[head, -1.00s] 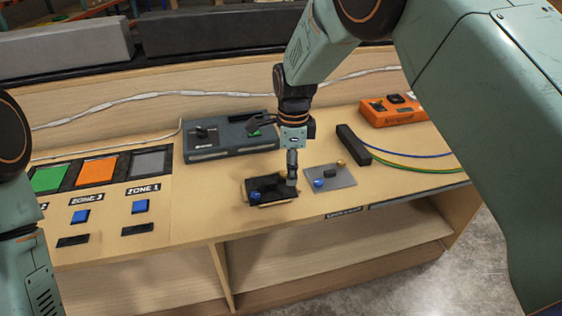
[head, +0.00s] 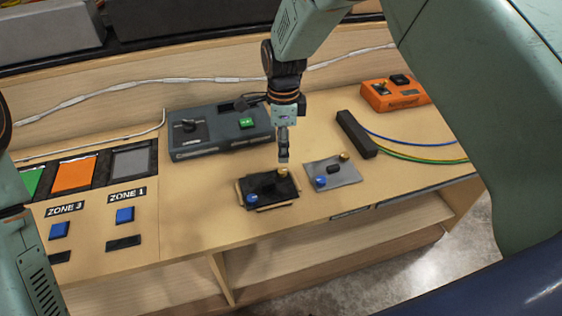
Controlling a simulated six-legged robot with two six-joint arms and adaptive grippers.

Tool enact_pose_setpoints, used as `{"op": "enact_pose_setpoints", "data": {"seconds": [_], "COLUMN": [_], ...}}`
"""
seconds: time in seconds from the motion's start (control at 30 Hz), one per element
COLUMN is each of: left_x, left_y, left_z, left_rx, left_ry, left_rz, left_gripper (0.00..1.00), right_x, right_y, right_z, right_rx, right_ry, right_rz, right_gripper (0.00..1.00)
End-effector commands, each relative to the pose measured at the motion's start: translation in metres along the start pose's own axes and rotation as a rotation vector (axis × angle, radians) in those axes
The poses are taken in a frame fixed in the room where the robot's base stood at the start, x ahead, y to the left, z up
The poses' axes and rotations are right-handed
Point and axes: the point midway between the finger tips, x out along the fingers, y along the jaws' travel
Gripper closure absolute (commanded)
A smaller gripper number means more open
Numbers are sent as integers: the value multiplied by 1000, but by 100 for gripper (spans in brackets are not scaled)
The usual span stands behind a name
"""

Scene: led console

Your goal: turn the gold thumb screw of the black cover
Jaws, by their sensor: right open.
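The black cover (head: 268,190) lies on the wooden console top, right of the picture's middle-left, with light brown edges showing around it. Its gold thumb screw (head: 282,172) sits at the far right corner, and a blue knob (head: 251,199) sits at the near left corner. My right gripper (head: 283,158) points down just above the gold screw, with its fingers seen edge-on. It is open and holds nothing; a small gap seems to show between tips and screw. My left arm shows at the left edge, but its gripper is out of view.
A grey plate (head: 346,174) with a blue and a gold knob lies right of the cover. A dark bar (head: 356,134) with coloured wires is behind it. A grey control box (head: 215,137) and an orange box (head: 395,95) stand farther back. Bare wood lies left of the cover.

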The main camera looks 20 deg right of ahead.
Motion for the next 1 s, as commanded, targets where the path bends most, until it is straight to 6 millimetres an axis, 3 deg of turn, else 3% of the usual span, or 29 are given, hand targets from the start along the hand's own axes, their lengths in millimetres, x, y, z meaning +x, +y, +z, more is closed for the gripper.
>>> {"op": "enact_pose_setpoints", "data": {"seconds": [0.2,0.4,0.8,1.0], "left_x": [5,8,9,9], "left_y": [0,0,0,0], "left_z": [1,0,1,0], "left_rx": [-1,0,0,0], "left_ry": [-3,-1,-2,-1], "left_rz": [0,0,0,0], "left_gripper": [60,60,60,60], "right_x": [38,62,70,69], "right_y": [2,2,-2,-2], "right_z": [0,1,2,2], "right_rx": [-1,-1,-1,-1], "right_ry": [1,1,1,1], "right_rz": [6,3,2,2], "right_gripper": [53,53,53,70]}}
